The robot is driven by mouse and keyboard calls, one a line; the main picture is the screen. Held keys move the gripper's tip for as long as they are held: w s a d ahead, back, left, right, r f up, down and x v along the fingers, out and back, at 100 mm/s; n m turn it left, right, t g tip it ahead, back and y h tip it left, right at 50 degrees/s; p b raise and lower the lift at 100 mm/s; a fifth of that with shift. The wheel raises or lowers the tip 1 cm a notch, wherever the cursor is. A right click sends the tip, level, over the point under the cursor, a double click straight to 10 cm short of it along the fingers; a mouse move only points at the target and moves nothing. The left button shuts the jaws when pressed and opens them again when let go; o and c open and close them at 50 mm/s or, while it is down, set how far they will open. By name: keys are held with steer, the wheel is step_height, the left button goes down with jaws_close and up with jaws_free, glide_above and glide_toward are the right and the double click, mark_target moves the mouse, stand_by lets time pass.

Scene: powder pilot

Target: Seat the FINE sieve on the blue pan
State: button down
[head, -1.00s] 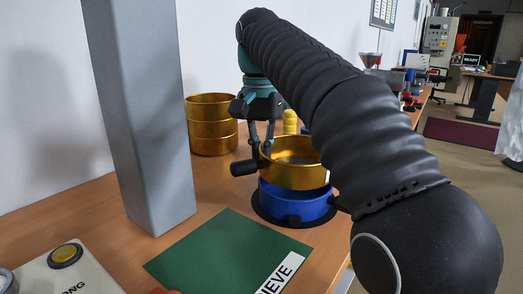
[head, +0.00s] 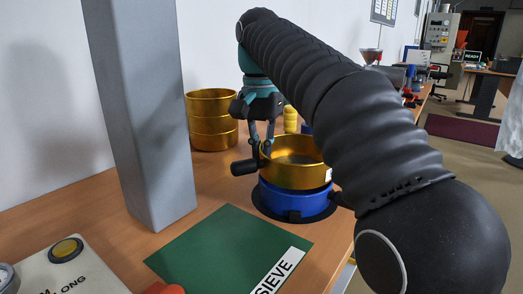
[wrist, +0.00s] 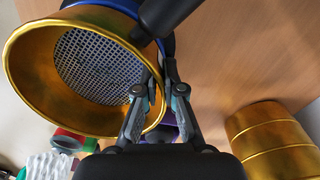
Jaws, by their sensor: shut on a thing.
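A gold sieve (head: 297,178) with a dark handle (head: 245,167) is right over the blue pan (head: 296,206) in the head view. Its lower edge meets or nearly meets the pan's rim; I cannot tell whether it is fully seated. My gripper (head: 263,149) is shut on the sieve's near-left wall. In the wrist view my gripper (wrist: 157,84) pinches the rim of the sieve (wrist: 28,75), whose grey mesh shows inside. A strip of the blue pan (wrist: 166,43) shows behind it. The sieve's small white label is too small to read.
A stack of gold sieves (head: 212,120) stands behind left, near the wall. A grey column (head: 150,120) rises at left. A green mat (head: 220,250) marked SIEVE lies empty in front. A panel with a yellow button (head: 66,249) is at lower left.

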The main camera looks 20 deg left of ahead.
steer(key=shift+f+b, duration=0.35)
steer(key=shift+f, duration=0.25)
steer(key=c, duration=1.2)
jaws_free()
step_height(320, 180, up, 4)
steer(key=p, duration=0.5)
steer(key=shift+r, duration=0.95)
